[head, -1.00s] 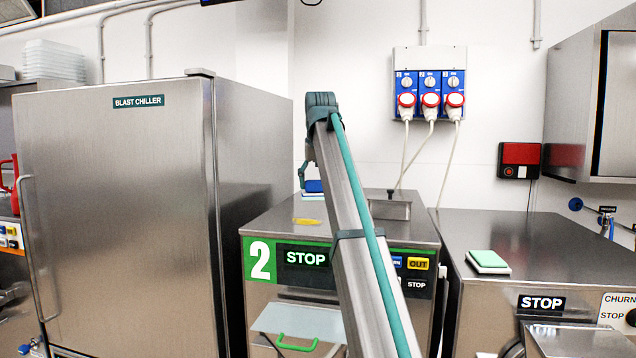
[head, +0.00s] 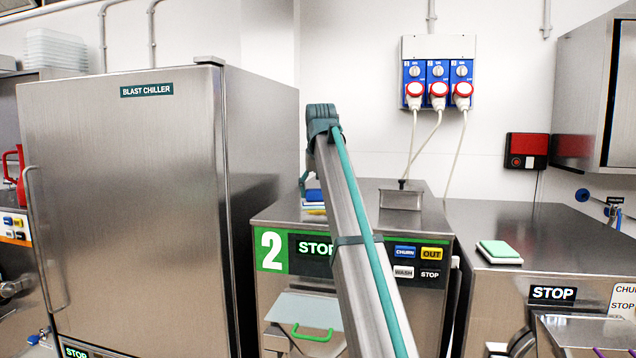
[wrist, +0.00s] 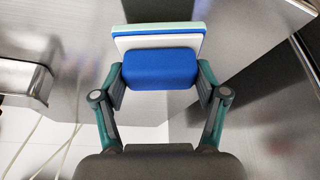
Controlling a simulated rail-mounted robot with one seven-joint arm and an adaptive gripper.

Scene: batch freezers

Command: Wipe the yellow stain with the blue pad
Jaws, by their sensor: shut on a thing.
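The blue pad (head: 315,195) is in my gripper above the top of batch freezer 2. In the wrist view the blue pad (wrist: 158,68) has a blue grip block, a white layer and a pale green edge. My gripper (wrist: 160,78) is shut on the blue block, one finger on each side. In the head view my arm partly hides my gripper (head: 306,184). The yellow stain (head: 315,210) shows as a thin strip just below the pad in the picture. Whether the pad touches the stain or the steel top cannot be told. The stain is not seen in the wrist view.
A steel hopper box (head: 401,199) stands on the freezer top, right of the pad. A green-and-white pad (head: 499,252) lies on the right-hand machine. The tall blast chiller (head: 128,200) stands close on the left. Cables (head: 412,150) hang behind.

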